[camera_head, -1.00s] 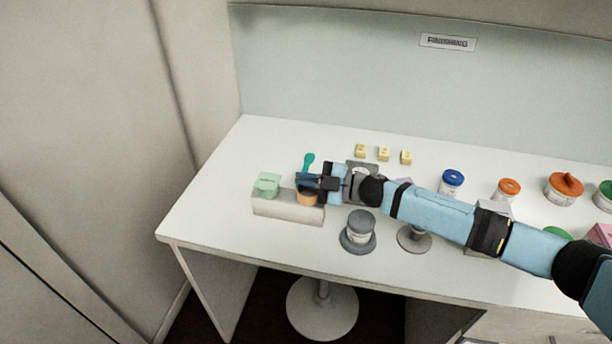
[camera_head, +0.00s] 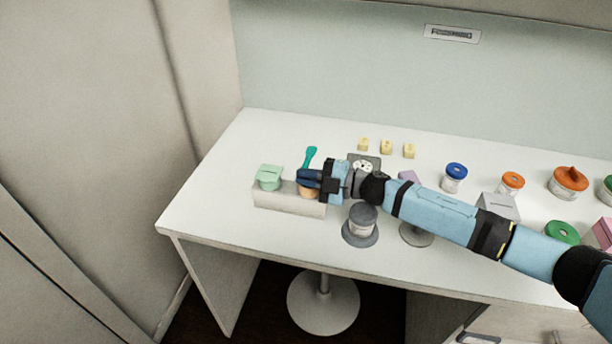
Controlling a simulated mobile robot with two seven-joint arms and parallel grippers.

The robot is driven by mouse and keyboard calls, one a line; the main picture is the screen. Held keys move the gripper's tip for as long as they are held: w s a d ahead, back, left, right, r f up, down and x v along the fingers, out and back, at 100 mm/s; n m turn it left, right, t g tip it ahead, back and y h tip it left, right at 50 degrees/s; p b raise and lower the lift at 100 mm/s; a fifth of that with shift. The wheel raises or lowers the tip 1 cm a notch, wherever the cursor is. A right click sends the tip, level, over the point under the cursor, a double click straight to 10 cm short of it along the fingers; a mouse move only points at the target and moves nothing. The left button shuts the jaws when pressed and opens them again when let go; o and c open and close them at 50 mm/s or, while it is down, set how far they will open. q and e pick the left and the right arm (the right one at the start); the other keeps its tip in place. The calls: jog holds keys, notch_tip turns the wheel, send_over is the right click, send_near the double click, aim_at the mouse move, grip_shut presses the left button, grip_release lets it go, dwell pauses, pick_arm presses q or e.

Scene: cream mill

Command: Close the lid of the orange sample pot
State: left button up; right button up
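The orange sample pot (camera_head: 308,193) sits in the right part of a pale block on the left of the table. Only a thin orange strip of it shows below my gripper, so its lid cannot be made out. My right gripper (camera_head: 309,180) reaches in from the right, its dark fingers directly over the pot. I cannot tell whether the fingers are apart or together, or whether they touch the pot. My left gripper is not in view.
A mint-green pot (camera_head: 268,178) stands beside the orange one in the block (camera_head: 285,200). A teal utensil (camera_head: 310,156) lies behind. A grey-lidded jar (camera_head: 362,219) stands to the right, with several jars beyond. The table's left end is clear.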

jog(key=o, duration=0.4)
jog(key=shift+c, duration=0.2)
jog(key=shift+f, duration=0.1)
